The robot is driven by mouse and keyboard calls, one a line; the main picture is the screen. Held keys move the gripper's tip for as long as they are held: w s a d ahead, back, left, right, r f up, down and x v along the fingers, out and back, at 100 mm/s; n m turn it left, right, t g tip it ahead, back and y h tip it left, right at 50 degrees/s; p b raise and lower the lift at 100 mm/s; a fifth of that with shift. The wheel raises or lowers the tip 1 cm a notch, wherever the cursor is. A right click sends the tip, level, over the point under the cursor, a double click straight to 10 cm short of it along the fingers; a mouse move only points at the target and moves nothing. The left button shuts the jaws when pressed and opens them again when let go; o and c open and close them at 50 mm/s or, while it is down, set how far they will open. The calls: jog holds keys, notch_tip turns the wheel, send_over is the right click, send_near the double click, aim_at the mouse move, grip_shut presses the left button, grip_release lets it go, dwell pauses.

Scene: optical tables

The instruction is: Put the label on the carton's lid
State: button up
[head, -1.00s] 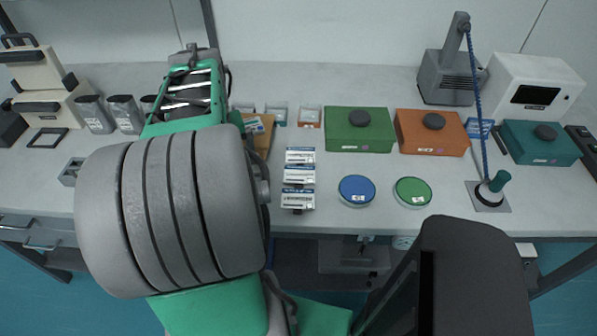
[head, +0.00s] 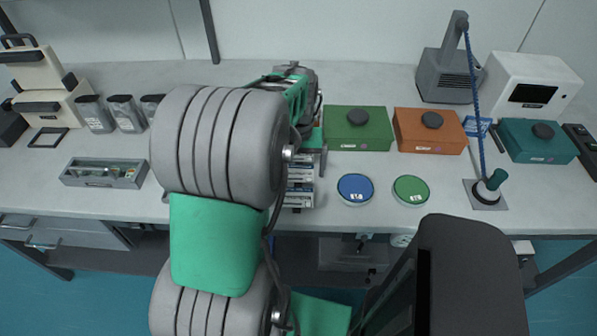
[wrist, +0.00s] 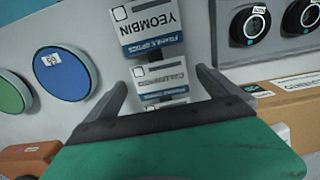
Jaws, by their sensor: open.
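A column of white-and-blue printed labels shows in the wrist view, the nearest one (wrist: 151,28) reading YEOMBIN. Another label (wrist: 163,75) lies between my fingers in that picture. The labels (head: 300,187) are partly hidden by my arm in the head view. My gripper (wrist: 163,82) is open and empty above the label column; its height above them is hard to tell. The brown cardboard carton (wrist: 292,104) lies to the right in the wrist view, its top only partly in sight. In the head view my arm hides it.
Blue (head: 355,189) and green (head: 411,190) round lids lie right of the labels. Green (head: 357,130) and orange (head: 428,131) boxes stand behind them. Dark round parts in a grey holder (wrist: 250,26) sit near the carton. A grey tray (head: 104,173) is at left.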

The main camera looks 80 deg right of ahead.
jog(key=shift+f, duration=0.25)
dwell(0.3)
jog(key=c, duration=1.5)
